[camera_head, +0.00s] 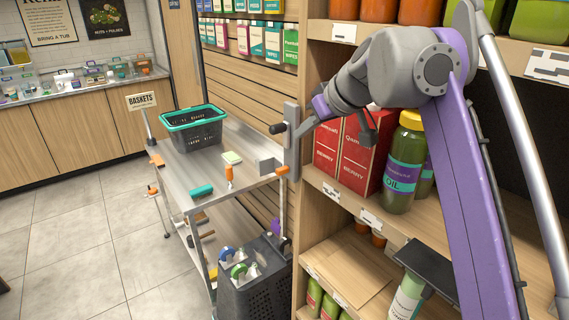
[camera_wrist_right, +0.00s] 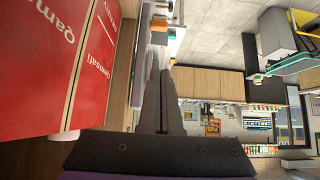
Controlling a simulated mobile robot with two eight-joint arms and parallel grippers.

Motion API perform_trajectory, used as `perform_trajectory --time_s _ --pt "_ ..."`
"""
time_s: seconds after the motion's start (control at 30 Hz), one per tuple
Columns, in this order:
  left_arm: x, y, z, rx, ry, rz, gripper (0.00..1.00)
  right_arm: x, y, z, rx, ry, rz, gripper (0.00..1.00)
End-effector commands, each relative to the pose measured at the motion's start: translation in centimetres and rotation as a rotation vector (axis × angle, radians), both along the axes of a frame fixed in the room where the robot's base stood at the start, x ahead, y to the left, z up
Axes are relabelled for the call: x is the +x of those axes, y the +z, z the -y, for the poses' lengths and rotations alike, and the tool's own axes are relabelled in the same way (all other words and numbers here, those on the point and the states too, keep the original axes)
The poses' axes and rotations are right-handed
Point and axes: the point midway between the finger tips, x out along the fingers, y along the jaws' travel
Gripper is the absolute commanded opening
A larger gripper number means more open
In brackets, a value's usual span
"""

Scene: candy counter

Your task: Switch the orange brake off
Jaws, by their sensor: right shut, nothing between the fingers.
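Several small orange parts show on and around the metal cart (camera_head: 215,150) in the head view: one at its near right corner (camera_head: 282,171), one at its left corner (camera_head: 157,160) and one lower on the left side (camera_head: 153,190). I cannot tell which is the brake. My right gripper (camera_head: 299,135) is shut and empty, its fingers pointing down-left beside a grey upright plate (camera_head: 292,165) with a black-knobbed lever (camera_head: 278,128). I cannot tell whether they touch. The shut fingers also show in the right wrist view (camera_wrist_right: 160,95). My left gripper is out of view.
Red boxes (camera_head: 362,150) and a green yellow-lidded jar (camera_head: 404,165) stand on the shelf close under my right arm. A teal-rimmed basket (camera_head: 192,118) sits on the cart. A dark bin (camera_head: 255,290) stands in front. Floor at left is clear.

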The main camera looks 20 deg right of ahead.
Motion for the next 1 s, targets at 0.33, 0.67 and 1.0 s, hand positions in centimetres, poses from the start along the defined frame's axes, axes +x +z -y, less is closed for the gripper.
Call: perform_trajectory --time_s 0.33,0.67,1.0 --pt "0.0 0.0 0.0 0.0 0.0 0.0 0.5 0.1 0.0 0.0 0.0 0.001 0.001 0.0" --pt "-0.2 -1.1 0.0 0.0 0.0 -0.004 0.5 3.0 -3.3 -1.1 -0.001 0.003 0.0 0.0" --pt "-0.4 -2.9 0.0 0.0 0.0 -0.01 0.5 6.7 -8.7 -2.5 0.0 0.0 0.0 0.0"
